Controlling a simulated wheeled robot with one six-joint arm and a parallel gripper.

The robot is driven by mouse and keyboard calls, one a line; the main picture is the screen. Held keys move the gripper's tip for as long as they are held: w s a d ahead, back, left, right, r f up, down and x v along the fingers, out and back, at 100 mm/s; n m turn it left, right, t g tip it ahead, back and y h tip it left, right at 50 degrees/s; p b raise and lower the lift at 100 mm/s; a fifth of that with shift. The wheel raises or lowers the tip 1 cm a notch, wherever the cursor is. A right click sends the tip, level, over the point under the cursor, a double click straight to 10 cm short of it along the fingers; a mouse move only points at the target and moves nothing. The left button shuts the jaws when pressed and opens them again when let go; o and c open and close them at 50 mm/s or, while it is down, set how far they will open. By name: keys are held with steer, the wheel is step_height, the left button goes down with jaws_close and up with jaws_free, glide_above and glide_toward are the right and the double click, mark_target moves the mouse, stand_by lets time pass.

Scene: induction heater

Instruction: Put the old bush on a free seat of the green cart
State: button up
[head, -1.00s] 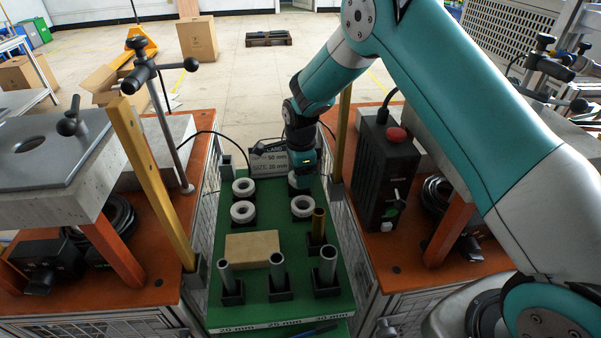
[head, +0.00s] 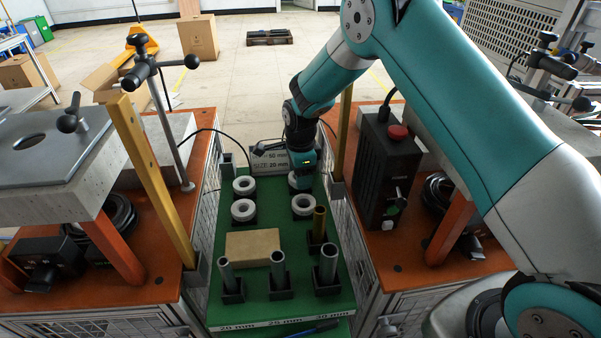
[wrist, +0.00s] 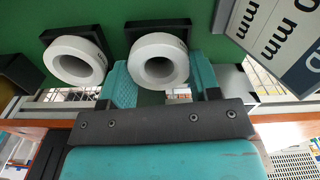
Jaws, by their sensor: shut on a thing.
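A brass-coloured tube (head: 319,225), probably the old bush, stands upright in a dark square seat on the right side of the green cart (head: 300,295). My gripper (head: 301,176) is at the cart's far right, pointing down over a white ring (head: 293,184). In the wrist view, this ring (wrist: 139,61) lies between the teal fingers of my gripper (wrist: 162,80), which are shut on it. A dark seat (wrist: 150,27) shows by the ring; whether the ring still touches it I cannot tell.
More white rings (head: 243,209) sit on dark seats. Grey tubes (head: 278,268) stand along the front edge, with a tan block (head: 252,246) behind them. A size sign (head: 268,166) stands at the back. Orange-topped benches (head: 150,277) flank the cart.

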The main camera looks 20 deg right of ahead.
steer(key=shift+f, duration=0.4)
steer(key=o, duration=1.1)
step_height(320, 180, up, 18)
steer(key=shift+f+b, duration=0.2)
steer(key=shift+b, duration=0.6)
